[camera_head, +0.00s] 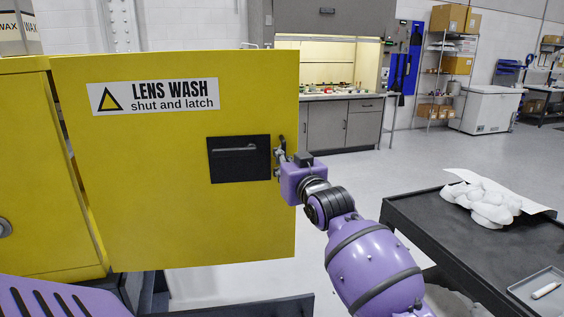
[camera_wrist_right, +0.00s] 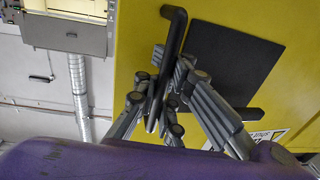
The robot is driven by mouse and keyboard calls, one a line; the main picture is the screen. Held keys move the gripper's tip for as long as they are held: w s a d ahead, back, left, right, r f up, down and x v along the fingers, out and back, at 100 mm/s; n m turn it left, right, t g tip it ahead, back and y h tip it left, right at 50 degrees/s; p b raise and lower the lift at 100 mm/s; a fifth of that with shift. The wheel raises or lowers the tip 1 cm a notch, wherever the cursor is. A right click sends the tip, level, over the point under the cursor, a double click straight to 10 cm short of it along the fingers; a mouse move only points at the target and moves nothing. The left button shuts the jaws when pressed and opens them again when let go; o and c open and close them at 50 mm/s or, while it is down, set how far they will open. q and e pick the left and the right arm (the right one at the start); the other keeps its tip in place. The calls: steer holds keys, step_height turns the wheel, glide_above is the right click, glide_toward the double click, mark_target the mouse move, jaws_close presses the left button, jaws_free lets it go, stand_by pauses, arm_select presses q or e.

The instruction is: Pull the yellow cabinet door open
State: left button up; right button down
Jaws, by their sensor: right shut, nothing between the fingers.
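The yellow cabinet door (camera_head: 180,200) has a "LENS WASH" label (camera_head: 159,96) and a black latch plate (camera_head: 239,170) with a bar on it. The door stands swung out from the yellow cabinet (camera_head: 35,165), with a gap along its left edge. My right gripper (camera_head: 281,160) is at the door's free right edge, beside the plate. In the right wrist view, the gripper (camera_wrist_right: 162,88) is shut and empty next to a dark bar (camera_wrist_right: 175,32) near the plate (camera_wrist_right: 235,62). The bar overlaps the fingers; contact cannot be told. My left gripper is out of view.
A dark table (camera_head: 430,220) stands at right with crumpled white cloth (camera_head: 485,200) and a grey tray (camera_head: 545,290). A lit workbench (camera_head: 335,122), shelving (camera_head: 440,85) and a white chest (camera_head: 487,108) stand at the back. The floor between is clear.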

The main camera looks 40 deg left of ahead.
steer(key=shift+w+d+r, duration=0.1)
steer(key=shift+w+d, duration=0.05)
steer(key=shift+w, duration=0.15)
steer(key=c, duration=2.1)
jaws_free()
steer(key=shift+d, duration=0.15)
steer(key=shift+s, duration=0.15)
steer(key=v, duration=1.2)
